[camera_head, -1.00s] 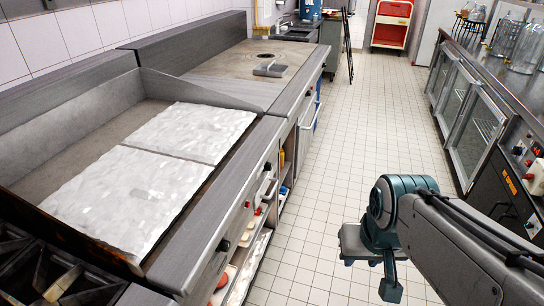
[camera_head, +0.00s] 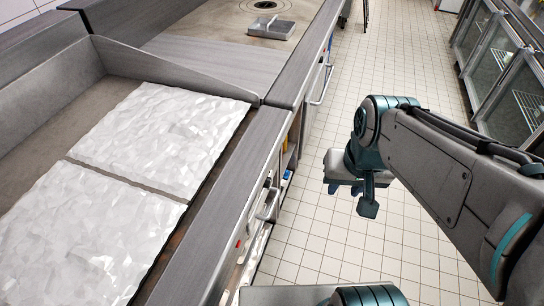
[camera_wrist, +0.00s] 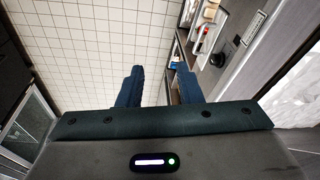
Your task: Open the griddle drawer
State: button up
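The griddle (camera_head: 60,112) is on the left in the head view, with two white slabs on its plate. Its front has a bar handle (camera_head: 268,204) near the right end, which I take to be the drawer's; the drawer's edges are hard to make out. The front also shows at the right of the wrist view, with a light bar-shaped part (camera_wrist: 252,27). My gripper (camera_head: 345,189) hangs over the aisle, to the right of the handle and apart from it. In the wrist view its two blue fingers (camera_wrist: 159,84) are spread with nothing between them.
An open shelf (camera_wrist: 205,38) with small items lies below the counter. Another bar handle (camera_head: 323,85) is further along the counter. Glass-door fridges (camera_head: 500,80) line the right side. The tiled aisle floor (camera_head: 310,245) is clear.

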notch_tip(320, 180, down, 11)
jog(key=w+a+m+g+y+b, duration=0.25)
jog(key=m+g+y+b, duration=0.2)
jog(key=m, duration=0.45)
jog(key=m+t+y+b, duration=0.8)
jog(key=m+y+b, duration=0.3)
jog(key=m, duration=1.9)
send_near(274, 200)
jog(key=shift+g+h, duration=0.25)
jog(key=shift+h, duration=0.3)
jog(key=b+x, duration=0.2)
jog(key=x, duration=0.8)
jog(key=shift+r+b, duration=0.1)
jog(key=shift+b, duration=0.2)
grip_shut()
